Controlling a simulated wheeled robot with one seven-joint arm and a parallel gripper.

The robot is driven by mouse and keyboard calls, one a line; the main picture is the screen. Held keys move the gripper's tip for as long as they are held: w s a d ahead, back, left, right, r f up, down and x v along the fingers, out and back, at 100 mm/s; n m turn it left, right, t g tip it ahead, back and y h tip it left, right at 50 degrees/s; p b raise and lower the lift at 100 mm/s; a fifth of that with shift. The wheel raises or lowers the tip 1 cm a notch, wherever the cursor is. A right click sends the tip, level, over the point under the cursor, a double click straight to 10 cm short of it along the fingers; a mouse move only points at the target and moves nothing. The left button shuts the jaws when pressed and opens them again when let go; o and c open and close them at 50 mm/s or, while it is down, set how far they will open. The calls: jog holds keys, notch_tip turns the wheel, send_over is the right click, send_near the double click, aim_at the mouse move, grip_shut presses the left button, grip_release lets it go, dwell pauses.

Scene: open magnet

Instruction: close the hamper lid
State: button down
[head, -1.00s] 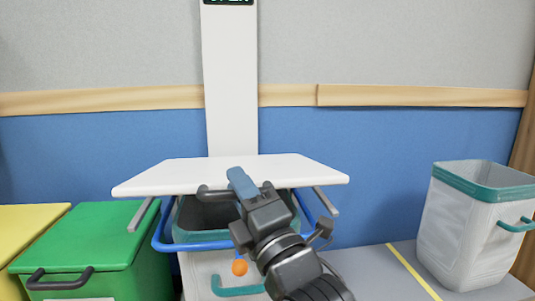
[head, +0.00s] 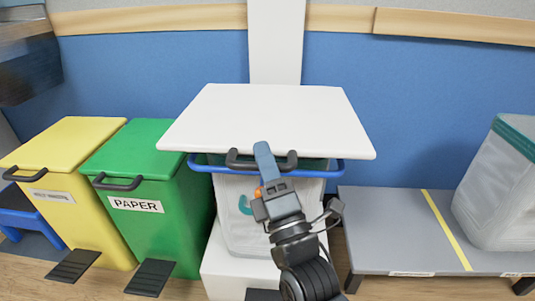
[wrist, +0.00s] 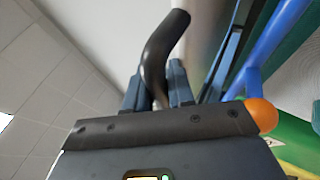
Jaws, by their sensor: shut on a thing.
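The hamper's white lid (head: 265,115) lies almost flat over the blue rim (head: 330,170) of the white hamper (head: 240,215). A narrow band of the rim and dark teal bag edge shows under its front edge. I cannot tell whether lid and rim touch. The dark lid handle (head: 236,160) is at the front middle. My gripper (head: 264,165) is shut on this handle. In the wrist view the curved handle (wrist: 165,45) passes between the fingers of my gripper (wrist: 157,92). The fingers hide part of the handle in the head view.
A green paper bin (head: 140,165) and a yellow bin (head: 70,150) stand left, with dark pedals on the floor. A low grey bench (head: 390,230) is at the right, with a white basket (head: 490,200) on it. An orange ball (wrist: 262,115) shows beside my gripper.

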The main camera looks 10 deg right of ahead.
jog(key=shift+a+f, duration=0.25)
jog(key=shift+f, duration=0.45)
jog(key=c, duration=1.1)
grip_release()
jog(key=shift+s+d, duration=0.1)
jog(key=shift+o, duration=0.2)
jog(key=shift+b+v, duration=0.55)
jog(key=shift+v, duration=0.25)
jog(key=v, duration=0.3)
jog(key=r+v, duration=0.1)
jog(key=v, duration=0.1)
jog(key=shift+s+d+f, duration=0.1)
jog(key=shift+s+d, duration=0.2)
jog(key=shift+s, duration=0.3)
jog(key=shift+a, duration=0.1)
